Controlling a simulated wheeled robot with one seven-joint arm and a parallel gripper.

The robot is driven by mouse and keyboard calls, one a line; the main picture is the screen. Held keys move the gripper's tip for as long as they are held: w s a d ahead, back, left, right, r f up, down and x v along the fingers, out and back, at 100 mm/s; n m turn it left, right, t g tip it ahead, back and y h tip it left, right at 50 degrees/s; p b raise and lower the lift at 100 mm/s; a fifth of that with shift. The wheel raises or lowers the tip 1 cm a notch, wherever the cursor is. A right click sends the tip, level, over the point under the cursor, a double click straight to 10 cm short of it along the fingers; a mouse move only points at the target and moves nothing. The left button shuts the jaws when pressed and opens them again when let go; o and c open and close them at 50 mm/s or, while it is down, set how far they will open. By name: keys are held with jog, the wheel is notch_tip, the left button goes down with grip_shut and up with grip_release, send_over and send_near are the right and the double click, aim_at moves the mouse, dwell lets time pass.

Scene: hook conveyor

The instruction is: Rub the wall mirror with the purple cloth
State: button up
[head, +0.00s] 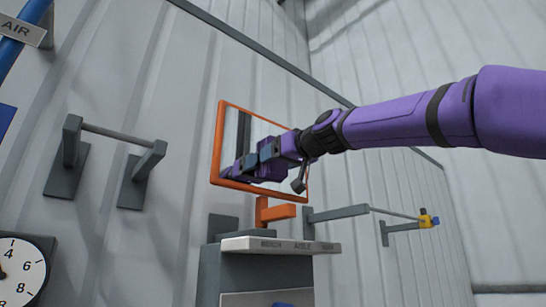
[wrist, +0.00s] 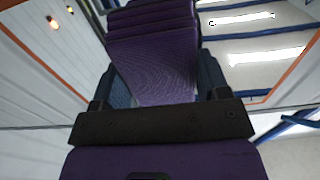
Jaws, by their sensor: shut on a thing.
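The wall mirror hangs on the panelled wall in an orange frame (head: 217,142). Its frame also crosses the wrist view (wrist: 290,72), with reflected lights and blue beams in the glass. My gripper (head: 250,163) is in front of the mirror's lower part and covers some of the glass. It is shut on the purple cloth, a folded, ribbed bundle (wrist: 152,55) between the dark blue fingers in the wrist view. In the head view the cloth is hard to tell from my purple gripper. I cannot tell whether the cloth touches the glass.
Below the mirror is a grey cabinet with a labelled ledge (head: 280,245) and an orange bracket (head: 273,212). A grey rail (head: 338,213) runs right to a yellow and blue piece (head: 428,221). A bar on two posts (head: 117,134) and a dial (head: 22,272) are at left.

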aim_at(252, 156)
jog(key=shift+w+d, duration=1.2)
jog(key=shift+d, duration=0.5)
jog(key=shift+s+a, duration=1)
jog(key=shift+a, duration=0.45)
jog(key=shift+s+a, duration=1)
jog(key=shift+a, duration=0.45)
jog(key=shift+s+a, duration=1)
jog(key=shift+a, duration=0.45)
jog(key=shift+v, duration=3)
jog(key=shift+d, duration=0.1)
jog(key=v, duration=0.3)
